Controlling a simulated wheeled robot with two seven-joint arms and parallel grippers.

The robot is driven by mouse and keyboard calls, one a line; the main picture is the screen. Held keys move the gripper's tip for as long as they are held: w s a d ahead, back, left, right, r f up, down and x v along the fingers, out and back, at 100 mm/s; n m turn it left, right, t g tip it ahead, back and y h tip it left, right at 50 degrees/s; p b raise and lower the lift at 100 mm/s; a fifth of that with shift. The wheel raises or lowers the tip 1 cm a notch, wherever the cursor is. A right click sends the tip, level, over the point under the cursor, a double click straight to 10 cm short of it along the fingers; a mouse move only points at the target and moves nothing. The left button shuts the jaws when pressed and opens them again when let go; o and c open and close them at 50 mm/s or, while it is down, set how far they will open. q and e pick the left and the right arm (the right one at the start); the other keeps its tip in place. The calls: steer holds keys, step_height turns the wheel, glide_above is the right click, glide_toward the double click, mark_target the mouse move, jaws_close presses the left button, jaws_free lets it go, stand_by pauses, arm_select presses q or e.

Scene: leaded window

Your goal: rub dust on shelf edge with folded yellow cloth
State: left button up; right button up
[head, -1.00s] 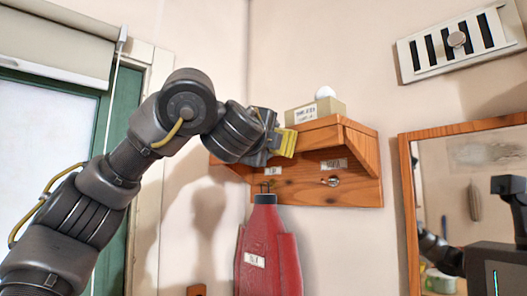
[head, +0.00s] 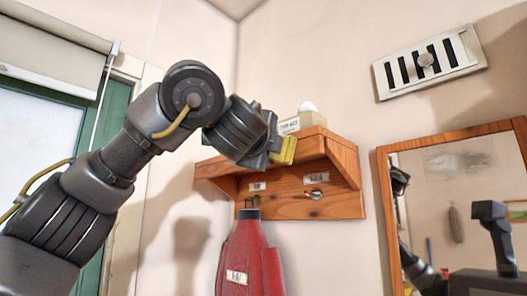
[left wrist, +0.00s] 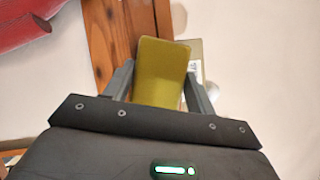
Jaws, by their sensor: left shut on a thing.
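My left gripper (head: 272,148) is shut on the folded yellow cloth (head: 287,150). The cloth is at the front edge of the wooden wall shelf (head: 340,153), near the middle of that edge; I cannot tell whether it touches the wood. In the left wrist view, the cloth (left wrist: 160,72) sits between the two fingers (left wrist: 160,88) and overlaps the shelf's wood (left wrist: 105,40). No dust can be made out on the edge; the cloth and gripper hide part of it. My right gripper is not in view.
A labelled box (head: 302,122) with a white round thing (head: 308,107) stands on the shelf. A red item (head: 247,258) hangs below it. A mirror (head: 384,200) is at the right, a vent (head: 427,63) above it. A window (head: 40,115) is at the left.

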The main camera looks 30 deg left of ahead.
arm_select(q)
steer(key=shift+f+b, duration=0.15)
steer(key=shift+b, duration=0.25)
steer(key=shift+a, duration=0.1)
steer(key=shift+w+a, duration=0.3)
steer(key=shift+a, duration=0.55)
steer(key=shift+w+a, duration=0.25)
steer(key=shift+a, duration=0.55)
steer(key=shift+w+a, duration=0.2)
steer(key=shift+a, duration=0.3)
steer(key=shift+w+a+p, duration=0.2)
steer(key=shift+a, duration=0.4)
steer(key=shift+w+a+p, duration=0.15)
steer(key=shift+a, duration=0.4)
